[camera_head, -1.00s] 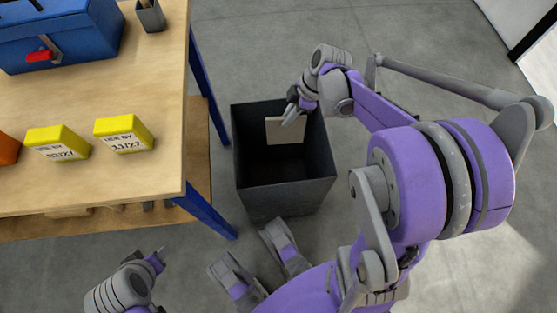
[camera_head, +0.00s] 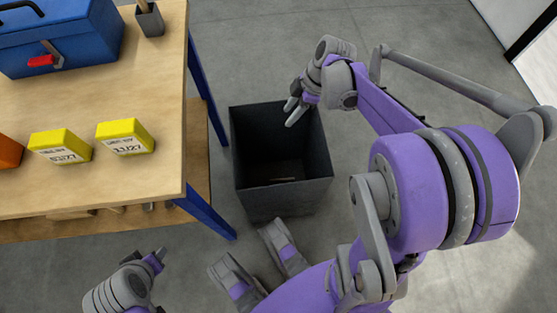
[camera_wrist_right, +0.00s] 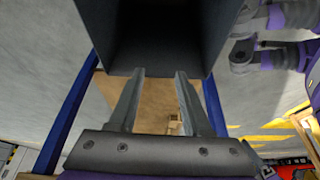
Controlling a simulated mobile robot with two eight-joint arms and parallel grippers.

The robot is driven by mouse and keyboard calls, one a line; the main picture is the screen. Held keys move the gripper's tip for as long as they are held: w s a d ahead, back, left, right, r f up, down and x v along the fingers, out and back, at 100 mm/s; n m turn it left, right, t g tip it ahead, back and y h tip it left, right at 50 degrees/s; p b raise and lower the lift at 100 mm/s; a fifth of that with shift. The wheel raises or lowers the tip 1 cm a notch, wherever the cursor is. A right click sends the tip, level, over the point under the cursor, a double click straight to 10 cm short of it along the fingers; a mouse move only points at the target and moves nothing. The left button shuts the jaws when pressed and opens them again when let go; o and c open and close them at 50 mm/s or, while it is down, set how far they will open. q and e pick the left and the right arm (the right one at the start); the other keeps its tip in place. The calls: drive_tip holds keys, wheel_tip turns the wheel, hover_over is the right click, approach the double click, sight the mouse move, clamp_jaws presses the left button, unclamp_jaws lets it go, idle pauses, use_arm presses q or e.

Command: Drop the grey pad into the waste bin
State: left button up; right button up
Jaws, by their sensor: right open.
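The dark grey waste bin (camera_head: 285,200) stands on the floor right of the workbench, its top open. It also shows in the right wrist view (camera_wrist_right: 160,62). A thin pale edge, seemingly the grey pad (camera_head: 283,180), shows low inside the bin; most of it is hidden in shadow. My right gripper (camera_head: 291,111) is over the bin's far rim, its fingers apart with nothing between them. The right wrist view shows its two open fingers (camera_wrist_right: 158,75) and the bin's mouth beyond. My left gripper (camera_head: 159,256) is low at the bottom left, away from the bin, its jaws unclear.
The wooden workbench (camera_head: 110,180) with blue legs fills the left side. On it are a blue toolbox (camera_head: 60,40), a grey cup (camera_head: 149,20), two yellow boxes (camera_head: 60,147) (camera_head: 125,137) and an orange box (camera_head: 8,152). Floor behind the bin is clear.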

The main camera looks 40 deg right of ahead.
use_arm(q)
wheel_tip(320, 180, up, 3)
drive_tip(key=shift+s+p, duration=0.1)
drive_tip(key=shift+p, duration=0.9)
use_arm(e)
drive_tip(key=v, duration=0.7)
drive_tip(key=shift+r, duration=0.2)
drive_tip(key=shift+s, duration=0.1)
drive_tip(key=s+a+f+m+t+h, duration=0.1)
drive_tip(key=s+a+f+m+h, duration=0.1)
drive_tip(key=s+a+m, duration=0.5)
drive_tip(key=s+a+f+m+t+h, duration=0.1)
drive_tip(key=s+a+f+m+h, duration=0.2)
drive_tip(key=a, duration=0.6)
use_arm(q)
wheel_tip(320, 180, up, 18)
drive_tip(key=w+p, duration=0.2)
drive_tip(key=p, duration=1.4)
drive_tip(key=shift+t, duration=0.4)
use_arm(e)
wheel_tip(320, 180, up, 19)
drive_tip(key=w+m+t+y, duration=0.1)
drive_tip(key=w, duration=0.1)
drive_tip(key=shift+m, duration=0.3)
use_arm(q)
drive_tip(key=shift+s, duration=0.15)
use_arm(e)
drive_tip(key=shift+s+f, duration=0.15)
drive_tip(key=shift+s, duration=0.05)
